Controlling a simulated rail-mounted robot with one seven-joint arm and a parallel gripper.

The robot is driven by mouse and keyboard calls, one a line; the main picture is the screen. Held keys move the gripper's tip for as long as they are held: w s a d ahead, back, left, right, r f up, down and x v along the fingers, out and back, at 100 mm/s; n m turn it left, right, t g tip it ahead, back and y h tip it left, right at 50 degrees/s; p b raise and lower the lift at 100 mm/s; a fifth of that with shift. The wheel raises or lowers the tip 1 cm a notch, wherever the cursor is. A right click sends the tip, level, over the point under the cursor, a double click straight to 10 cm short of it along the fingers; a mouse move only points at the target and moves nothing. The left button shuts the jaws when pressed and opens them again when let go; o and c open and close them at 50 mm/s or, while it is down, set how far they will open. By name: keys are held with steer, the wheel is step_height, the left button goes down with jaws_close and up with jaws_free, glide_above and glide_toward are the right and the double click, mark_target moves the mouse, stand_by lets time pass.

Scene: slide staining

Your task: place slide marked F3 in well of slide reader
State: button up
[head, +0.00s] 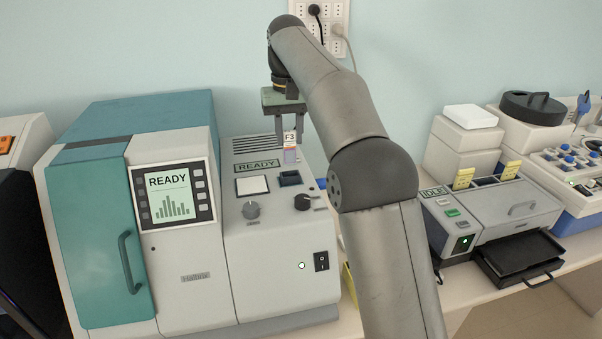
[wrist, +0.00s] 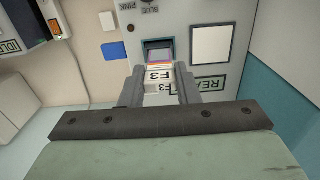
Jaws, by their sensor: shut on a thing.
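The slide marked F3 (head: 291,147) is upright, held by its labelled end between the fingers of my gripper (head: 289,132). In the wrist view the slide (wrist: 159,76) shows its F3 label and a purple and orange part beyond it. My gripper (wrist: 158,88) is shut on it. The slide reader (head: 275,235) has a READY label and a dark blue well (head: 290,178) on its top. The slide hangs above this well in the head view. In the wrist view the slide's far end overlaps the well (wrist: 157,45); I cannot tell whether it has entered.
A white square plate (head: 252,186) lies left of the well, and two knobs (head: 303,202) stand in front. A teal and white machine (head: 130,190) with a READY screen stands left. A grey IDLE device (head: 480,215) with an extended black tray (head: 519,257) stands right.

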mark_target(290, 161)
steer(key=shift+w+f+p, duration=0.2)
steer(key=shift+w+f, duration=0.1)
steer(key=shift+w, duration=0.3)
steer(key=shift+w+f+p, duration=0.15)
steer(key=shift+w+f, duration=0.1)
steer(key=shift+w, duration=0.35)
step_height(290, 161, down, 8)
steer(key=shift+a+r, duration=0.1)
steer(key=shift+r, duration=0.1)
steer(key=shift+f, duration=0.25)
steer(key=o, duration=1)
step_height(290, 161, up, 12)
steer(key=shift+r, duration=0.25)
